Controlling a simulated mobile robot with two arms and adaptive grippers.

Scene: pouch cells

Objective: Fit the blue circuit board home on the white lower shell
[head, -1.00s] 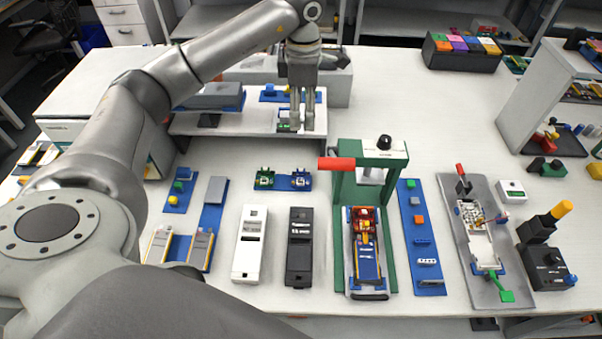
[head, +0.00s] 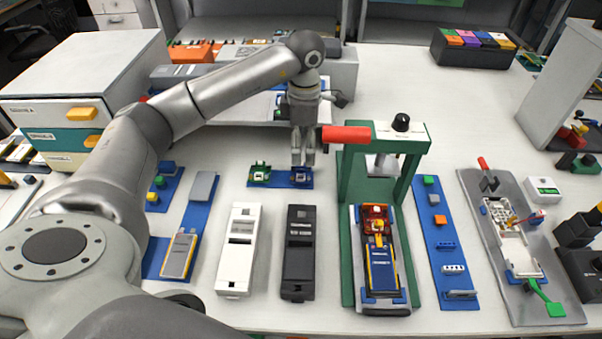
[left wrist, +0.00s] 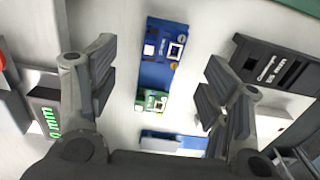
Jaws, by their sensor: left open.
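The blue circuit board (head: 301,176) lies at the right end of a short blue strip, beside a green board (head: 260,174). In the left wrist view the blue board (left wrist: 165,48) shows a pale square chip, with the green board (left wrist: 151,103) below it. My left gripper (head: 303,160) points down just above the blue board, partly covering it. Its fingers are wide apart and empty in the left wrist view (left wrist: 158,88). A white open shell (head: 508,240), seemingly the lower shell, sits in a grey fixture at right with small parts inside. My right gripper is not in view.
White (head: 237,252) and black (head: 298,254) long blocks stand in front of the boards. A green press (head: 349,190) with a red handle stands right of the gripper. A blue strip of small parts (head: 447,262) lies between press and fixture. A green lever (head: 545,300) is at the fixture's front.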

